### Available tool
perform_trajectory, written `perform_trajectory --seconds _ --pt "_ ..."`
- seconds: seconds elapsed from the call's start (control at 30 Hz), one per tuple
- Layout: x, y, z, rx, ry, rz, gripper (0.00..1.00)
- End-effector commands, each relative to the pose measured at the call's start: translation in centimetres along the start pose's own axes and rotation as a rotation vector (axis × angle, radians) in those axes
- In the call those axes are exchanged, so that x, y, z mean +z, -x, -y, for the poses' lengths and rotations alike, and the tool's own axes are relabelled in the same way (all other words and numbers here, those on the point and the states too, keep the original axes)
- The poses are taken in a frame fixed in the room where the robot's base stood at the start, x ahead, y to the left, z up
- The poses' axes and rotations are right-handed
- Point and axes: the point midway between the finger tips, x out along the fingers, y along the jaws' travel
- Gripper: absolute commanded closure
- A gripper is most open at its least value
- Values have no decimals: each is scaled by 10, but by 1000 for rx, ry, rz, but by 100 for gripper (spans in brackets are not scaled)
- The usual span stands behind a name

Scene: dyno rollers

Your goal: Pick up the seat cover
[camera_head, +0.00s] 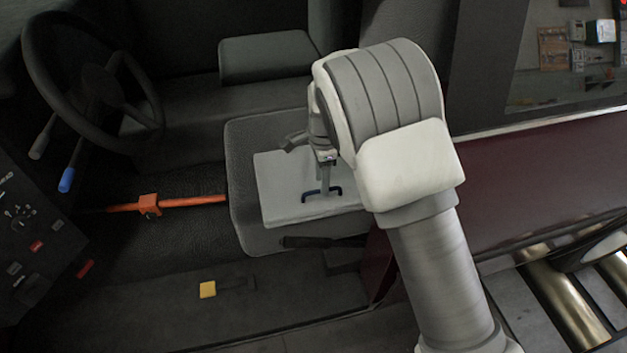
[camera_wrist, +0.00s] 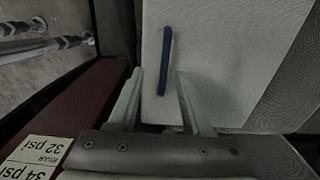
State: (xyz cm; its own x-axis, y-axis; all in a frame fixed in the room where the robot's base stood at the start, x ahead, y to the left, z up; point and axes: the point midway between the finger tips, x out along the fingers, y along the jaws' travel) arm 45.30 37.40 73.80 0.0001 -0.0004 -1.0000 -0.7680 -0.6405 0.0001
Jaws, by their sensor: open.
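The seat cover (camera_head: 285,180) is a flat, light grey pad lying on the dark grey car seat. It also fills much of the wrist view (camera_wrist: 225,55). A dark blue handle-like bar (camera_wrist: 166,58) shows on its surface. My gripper (camera_head: 322,180) points down over the cover, close to the bar. In the wrist view my gripper (camera_wrist: 160,74) is open, with one pale finger on each side of the bar's near end. Nothing is held. I cannot tell whether the fingertips touch the cover. My arm hides the cover's right part in the head view.
A steering wheel (camera_head: 92,85) and an orange bar (camera_head: 150,205) are left of the seat (camera_head: 240,160). A dark lever (camera_head: 308,242) lies along the seat's front side. A dark red sill (camera_head: 545,185) and metal rollers (camera_head: 560,305) are at right.

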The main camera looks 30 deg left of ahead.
Motion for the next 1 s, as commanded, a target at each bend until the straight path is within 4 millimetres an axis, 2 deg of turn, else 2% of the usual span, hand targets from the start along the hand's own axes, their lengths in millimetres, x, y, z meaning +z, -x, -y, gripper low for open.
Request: perform_trajectory --seconds 0.4,0.63,0.67,0.9,1.0 --pt "-2 -51 6 1 -1 0 50" --pt "-2 -51 6 -1 -1 1 50" --pt "-2 -51 6 0 -1 1 54" --pt "-2 -51 6 -1 0 1 97" --pt "-2 -51 6 -1 0 1 100"
